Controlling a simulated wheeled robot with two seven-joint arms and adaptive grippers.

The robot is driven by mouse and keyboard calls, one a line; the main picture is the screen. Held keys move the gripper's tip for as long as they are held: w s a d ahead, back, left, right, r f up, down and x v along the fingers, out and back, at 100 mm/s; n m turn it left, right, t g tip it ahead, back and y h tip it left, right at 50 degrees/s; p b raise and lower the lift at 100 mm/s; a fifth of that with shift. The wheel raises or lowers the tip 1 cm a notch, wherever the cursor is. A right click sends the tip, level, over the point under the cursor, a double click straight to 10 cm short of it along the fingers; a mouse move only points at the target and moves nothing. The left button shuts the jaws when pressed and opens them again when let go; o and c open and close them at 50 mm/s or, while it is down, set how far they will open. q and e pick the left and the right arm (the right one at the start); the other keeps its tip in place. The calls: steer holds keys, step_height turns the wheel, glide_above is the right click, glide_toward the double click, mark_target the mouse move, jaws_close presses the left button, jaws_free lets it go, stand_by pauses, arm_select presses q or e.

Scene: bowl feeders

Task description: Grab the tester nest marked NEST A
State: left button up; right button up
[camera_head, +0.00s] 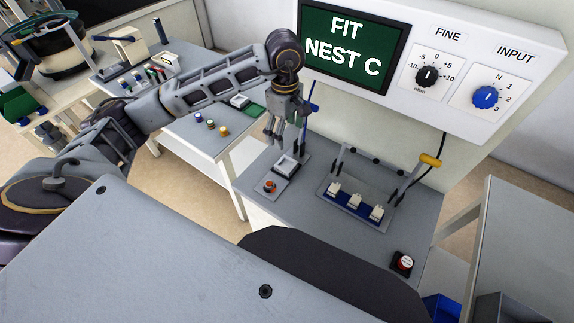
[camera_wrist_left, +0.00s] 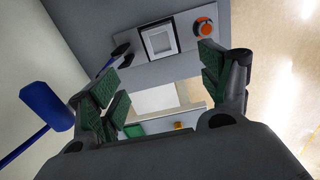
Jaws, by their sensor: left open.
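Three small white blocks, which look like the tester nests, stand in a row on a blue-fronted rack (camera_head: 350,208): a left one (camera_head: 333,189), a middle one (camera_head: 354,201) and a right one (camera_head: 376,213). Their markings are too small to read, so I cannot tell which is NEST A. My left gripper (camera_head: 287,135) is open and empty, pointing down above a fixture with a pale square socket (camera_head: 287,163), left of the rack. In the left wrist view the open fingers (camera_wrist_left: 163,88) are spread, with the socket (camera_wrist_left: 160,42) beyond them. My right gripper is not in view.
A screen (camera_head: 350,45) reads FIT NEST C. A blue-handled lever (camera_wrist_left: 45,105) is close to the left gripper. A yellow-handled lever (camera_head: 430,160) rises by the rack.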

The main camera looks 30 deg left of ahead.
arm_select(q)
glide_above(286, 165)
steer(key=shift+a+f, duration=0.1)
steer(key=shift+f, duration=4.25)
steer(key=shift+d+f, duration=0.2)
steer(key=shift+f, duration=2.4)
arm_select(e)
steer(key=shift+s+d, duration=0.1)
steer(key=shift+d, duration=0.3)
arm_select(q)
steer(key=shift+c, duration=0.3)
